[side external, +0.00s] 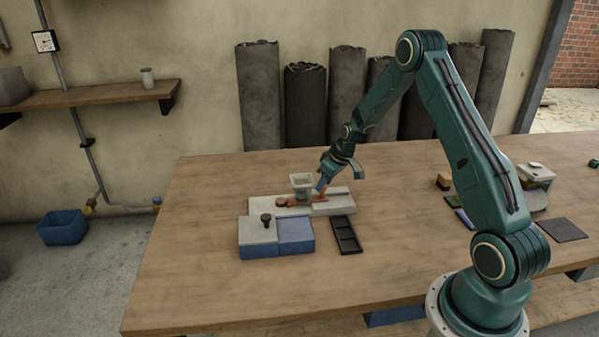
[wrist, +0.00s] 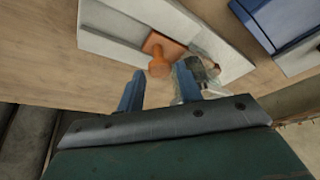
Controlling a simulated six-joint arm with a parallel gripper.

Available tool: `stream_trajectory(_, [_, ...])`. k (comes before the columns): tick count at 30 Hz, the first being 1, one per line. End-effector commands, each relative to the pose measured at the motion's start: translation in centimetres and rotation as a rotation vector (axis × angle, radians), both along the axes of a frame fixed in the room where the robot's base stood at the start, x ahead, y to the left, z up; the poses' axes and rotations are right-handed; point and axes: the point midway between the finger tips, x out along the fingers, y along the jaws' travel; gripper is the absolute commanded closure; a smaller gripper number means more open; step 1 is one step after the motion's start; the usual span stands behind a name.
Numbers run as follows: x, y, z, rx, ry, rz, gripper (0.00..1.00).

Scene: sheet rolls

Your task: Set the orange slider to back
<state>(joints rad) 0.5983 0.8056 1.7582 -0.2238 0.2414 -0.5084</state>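The orange slider (wrist: 160,65) has an upright knob on a flat plate and sits in the track of a pale grey base (wrist: 108,22). In the side view, the orange slider (side external: 324,189) shows small beside my fingertips, on the pale base (side external: 338,205). My gripper (wrist: 160,88) is open, its two blue fingers spread apart with a gap between them. The knob stands just beyond the fingertips, roughly in line with the gap. In the side view, my gripper (side external: 322,184) is low over the base, and its fingers partly cover the slider. I cannot tell whether they touch it.
A blue-and-grey box (side external: 260,250) with a black knob and a black tray (side external: 346,236) stand in front. The table's left side is clear.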

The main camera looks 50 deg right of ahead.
Motion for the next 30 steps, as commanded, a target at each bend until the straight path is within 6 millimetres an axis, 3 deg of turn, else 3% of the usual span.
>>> stream_trajectory(12, [0.2, 0.0, -0.6, 0.000, 0.001, 0.000, 0.65])
stream_trajectory(13, [0.2, 0.0, -0.6, 0.000, 0.001, 0.000, 0.66])
stream_trajectory(18, [0.2, 0.0, -0.6, 0.000, 0.001, 0.000, 1.00])
stream_trajectory(25, [0.0, -0.3, -0.6, 0.000, 0.001, -0.001, 1.00])
stream_trajectory(30, [-1.4, -1.8, -0.6, 0.000, 0.001, -0.005, 1.00])
